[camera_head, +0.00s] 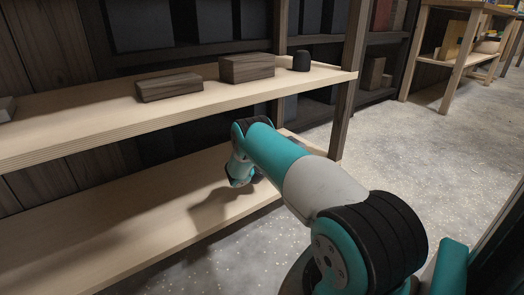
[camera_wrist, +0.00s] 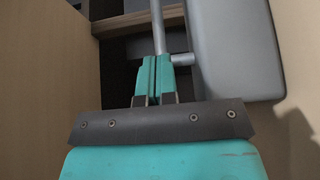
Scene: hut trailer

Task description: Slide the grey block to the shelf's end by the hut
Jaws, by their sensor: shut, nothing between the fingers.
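In the wrist view my gripper (camera_wrist: 153,77) has its two teal fingers together with nothing between them. A large smooth grey body with a rounded corner (camera_wrist: 235,45) lies just right of the fingers. A thin grey rod (camera_wrist: 158,28) with a short stub beside it shows at the fingertips; I cannot tell whether they touch. In the head view a small grey piece (camera_head: 6,108) is cut off at the left edge on the pale upper shelf (camera_head: 90,117). I cannot tell if it is the same grey thing. My fingers are hidden in the head view.
Two dark wooden blocks (camera_head: 170,87) (camera_head: 247,68) and a black cylinder (camera_head: 301,61) stand on the upper shelf. My arm's end is over the lower shelf (camera_head: 120,225). A wooden post (camera_head: 350,85) stands at the right end. Open floor (camera_head: 430,165) lies to the right.

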